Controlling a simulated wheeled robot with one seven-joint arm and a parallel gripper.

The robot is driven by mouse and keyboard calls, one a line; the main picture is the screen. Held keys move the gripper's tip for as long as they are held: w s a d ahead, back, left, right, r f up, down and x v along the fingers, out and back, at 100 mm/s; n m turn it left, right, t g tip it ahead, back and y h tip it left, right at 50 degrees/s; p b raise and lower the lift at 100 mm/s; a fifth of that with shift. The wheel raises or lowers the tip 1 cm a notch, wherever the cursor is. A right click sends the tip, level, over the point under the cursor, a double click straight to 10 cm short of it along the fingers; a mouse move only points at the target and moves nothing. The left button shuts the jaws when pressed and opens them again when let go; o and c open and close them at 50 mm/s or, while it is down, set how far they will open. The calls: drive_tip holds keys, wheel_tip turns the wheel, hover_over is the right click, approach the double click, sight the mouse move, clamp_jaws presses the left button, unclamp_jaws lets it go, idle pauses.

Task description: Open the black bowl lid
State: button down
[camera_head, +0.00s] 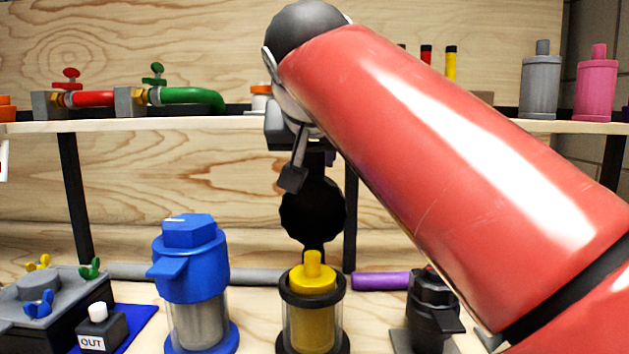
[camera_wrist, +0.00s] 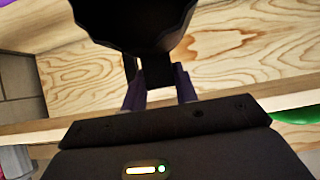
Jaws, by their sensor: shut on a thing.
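The black bowl lid (camera_head: 313,208) is a round, scalloped black piece standing nearly upright, apart from the top of a clear bowl. The bowl has a black rim (camera_head: 297,293) and holds a yellow filter (camera_head: 314,277) whose knob shows. My gripper (camera_head: 316,160) is above the lid, partly hidden by my red arm. In the wrist view, the lid (camera_wrist: 137,22) fills the top, and my gripper (camera_wrist: 160,90) is shut on a black tab joined to it, one finger on each side. Whether the lid's lower edge touches the bowl is hidden behind the yellow knob.
A blue-capped filter housing (camera_head: 190,270) stands left of the bowl, and a black fitting (camera_head: 433,310) stands right. A purple tube (camera_head: 381,281) lies behind. A shelf (camera_head: 190,124) with red and green pipes runs across above. A grey valve block (camera_head: 45,290) sits at lower left.

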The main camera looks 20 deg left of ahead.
drive_tip(key=shift+s+d+f+t+b, duration=0.15)
drive_tip(key=shift+s+t+b, duration=0.35)
drive_tip(key=shift+s+b, duration=0.3)
drive_tip(key=shift+s+d+r+t+y+b, duration=0.15)
drive_tip(key=shift+r+t+y+b, duration=0.15)
drive_tip(key=shift+r, duration=0.15)
drive_tip(key=c, duration=1.1)
unclamp_jaws()
drive_tip(key=p+v, duration=0.1)
drive_tip(key=v, duration=0.6)
drive_tip(key=shift+s+r, duration=0.15)
drive_tip(key=shift+s, duration=0.25)
